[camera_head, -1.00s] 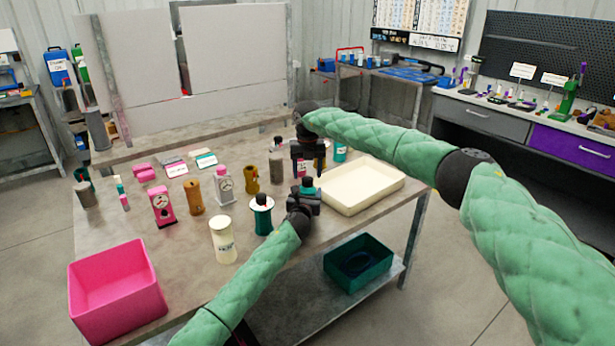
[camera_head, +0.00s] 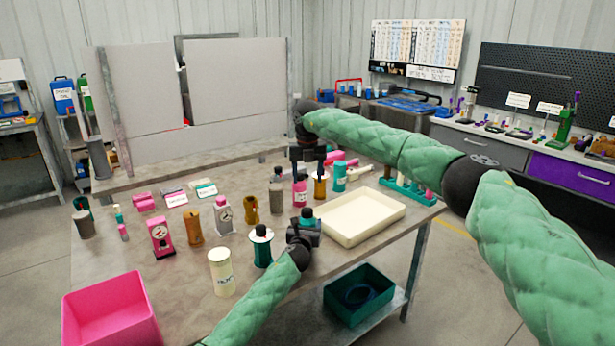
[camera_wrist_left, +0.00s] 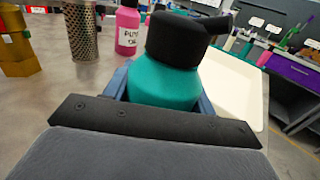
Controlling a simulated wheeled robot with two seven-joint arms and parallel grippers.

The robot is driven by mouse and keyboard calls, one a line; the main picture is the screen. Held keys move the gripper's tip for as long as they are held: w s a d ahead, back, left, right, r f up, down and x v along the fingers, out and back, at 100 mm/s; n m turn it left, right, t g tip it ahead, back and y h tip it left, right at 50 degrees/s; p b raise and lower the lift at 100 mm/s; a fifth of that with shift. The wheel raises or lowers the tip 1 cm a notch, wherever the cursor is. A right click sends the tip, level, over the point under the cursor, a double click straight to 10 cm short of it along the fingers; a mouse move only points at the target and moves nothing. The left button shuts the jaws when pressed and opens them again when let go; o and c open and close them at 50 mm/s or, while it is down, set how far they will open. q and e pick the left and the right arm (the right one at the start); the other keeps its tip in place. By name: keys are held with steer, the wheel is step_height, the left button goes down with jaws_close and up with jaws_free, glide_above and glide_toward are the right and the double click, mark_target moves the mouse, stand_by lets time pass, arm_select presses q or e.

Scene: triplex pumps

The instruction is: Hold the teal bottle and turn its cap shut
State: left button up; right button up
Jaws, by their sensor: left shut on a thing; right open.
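My left gripper (camera_head: 304,230) is shut on the teal bottle (camera_head: 308,212) near the front edge of the table. The left wrist view shows the teal bottle (camera_wrist_left: 165,86) between the jaws, with a black cap (camera_wrist_left: 178,38) on top. A black piece sticks out to the right at the cap's top. I cannot tell how tightly the cap is turned. My right gripper (camera_head: 308,166) is open, pointing down, above and behind the bottle and apart from it. Its fingers are small and dark against the bottles behind.
A cream tray (camera_head: 372,236) lies right of the left gripper. A teal pump bottle (camera_head: 262,250) and a cream jar (camera_head: 222,272) stand to its left. A pink bottle (camera_head: 299,192) stands behind. A pink bin (camera_head: 110,318) sits at the front left corner.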

arm_select(q)
steer(key=o, duration=1.3)
